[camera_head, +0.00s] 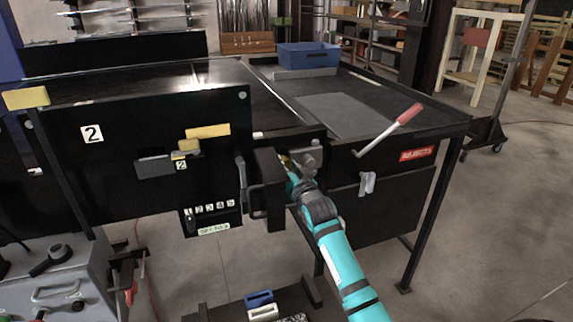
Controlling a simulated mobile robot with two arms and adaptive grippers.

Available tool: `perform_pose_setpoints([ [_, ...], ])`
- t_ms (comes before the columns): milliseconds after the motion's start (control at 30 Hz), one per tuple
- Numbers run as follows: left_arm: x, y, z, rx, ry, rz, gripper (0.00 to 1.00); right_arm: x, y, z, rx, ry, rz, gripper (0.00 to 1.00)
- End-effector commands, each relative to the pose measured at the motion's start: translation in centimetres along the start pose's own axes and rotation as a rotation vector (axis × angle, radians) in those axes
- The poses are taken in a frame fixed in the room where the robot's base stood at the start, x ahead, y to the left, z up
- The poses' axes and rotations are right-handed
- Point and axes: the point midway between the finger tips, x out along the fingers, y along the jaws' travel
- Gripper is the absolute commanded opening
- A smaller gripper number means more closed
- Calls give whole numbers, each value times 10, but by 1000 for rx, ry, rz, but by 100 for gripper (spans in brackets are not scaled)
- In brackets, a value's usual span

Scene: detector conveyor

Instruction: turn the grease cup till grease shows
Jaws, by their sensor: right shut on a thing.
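My right gripper (299,167) is at the front of the black conveyor frame, its turquoise arm coming up from the lower right. It is shut on a small brass-coloured part, which looks like the grease cup (286,163), beside the black bracket (268,190). The gripper hides most of the cup, and I cannot make out any grease there. My left gripper is not in view.
A red-handled lever (408,115) sticks out over the right table edge, above the red REJECTS label (417,154). A blue bin (308,55) stands at the back. A black panel marked 2 (150,150) fills the left. A grey toolbox (55,280) is lower left.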

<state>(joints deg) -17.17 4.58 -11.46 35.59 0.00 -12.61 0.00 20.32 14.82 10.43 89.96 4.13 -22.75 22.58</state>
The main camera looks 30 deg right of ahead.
Motion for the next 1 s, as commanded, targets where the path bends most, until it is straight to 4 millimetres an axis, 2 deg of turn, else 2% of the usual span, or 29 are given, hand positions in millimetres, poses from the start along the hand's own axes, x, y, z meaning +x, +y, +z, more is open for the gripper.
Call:
perform_pose_setpoints([
  [200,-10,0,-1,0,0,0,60,0,0,-2,183,-1,0,4],
  [500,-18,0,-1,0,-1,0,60,0,1,-1,368,0,0,4],
  [1000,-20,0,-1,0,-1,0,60,0,2,0,456,0,0,4],
])
